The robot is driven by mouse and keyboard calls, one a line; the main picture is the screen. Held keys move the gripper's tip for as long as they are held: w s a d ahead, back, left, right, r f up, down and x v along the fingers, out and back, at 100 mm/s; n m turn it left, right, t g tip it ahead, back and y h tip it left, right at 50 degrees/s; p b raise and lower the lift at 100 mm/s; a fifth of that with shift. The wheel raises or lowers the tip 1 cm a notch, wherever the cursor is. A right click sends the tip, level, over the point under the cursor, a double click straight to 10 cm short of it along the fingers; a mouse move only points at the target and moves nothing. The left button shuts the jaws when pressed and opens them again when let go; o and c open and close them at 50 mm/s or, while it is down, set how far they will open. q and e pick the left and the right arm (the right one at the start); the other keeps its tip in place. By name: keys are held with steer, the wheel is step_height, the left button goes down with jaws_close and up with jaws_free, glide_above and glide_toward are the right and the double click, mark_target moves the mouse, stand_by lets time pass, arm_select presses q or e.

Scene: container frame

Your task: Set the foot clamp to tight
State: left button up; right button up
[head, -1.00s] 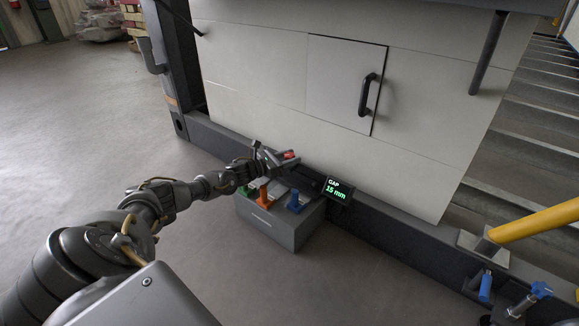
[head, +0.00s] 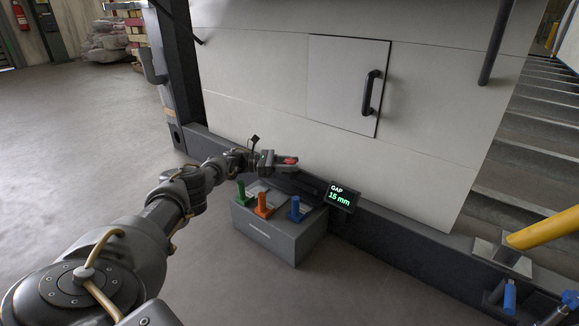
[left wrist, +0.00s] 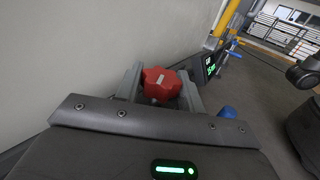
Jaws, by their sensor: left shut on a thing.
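A red lobed knob (left wrist: 160,84) with a pale mark on its face sits low against the pale wall panel. It also shows in the head view (head: 291,161) at the dark sill. My left gripper (left wrist: 160,90) is shut on the red knob, one grey finger on each side of it. In the head view the left gripper (head: 279,161) reaches the knob above a grey box. A small display (head: 340,196) to the right of the knob reads "GAP 15 mm" in green. My right gripper is not in view.
The grey box (head: 266,233) on the floor carries a green (head: 241,191), an orange (head: 263,206) and a blue upright piece (head: 295,210). A yellow bar (head: 545,229) slants in at the right. The floor at left is clear.

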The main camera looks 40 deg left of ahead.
arm_select(q)
steer(key=shift+d, duration=0.1)
stand_by(0.5)
steer(key=o, duration=1)
steer(key=shift+c, duration=0.2)
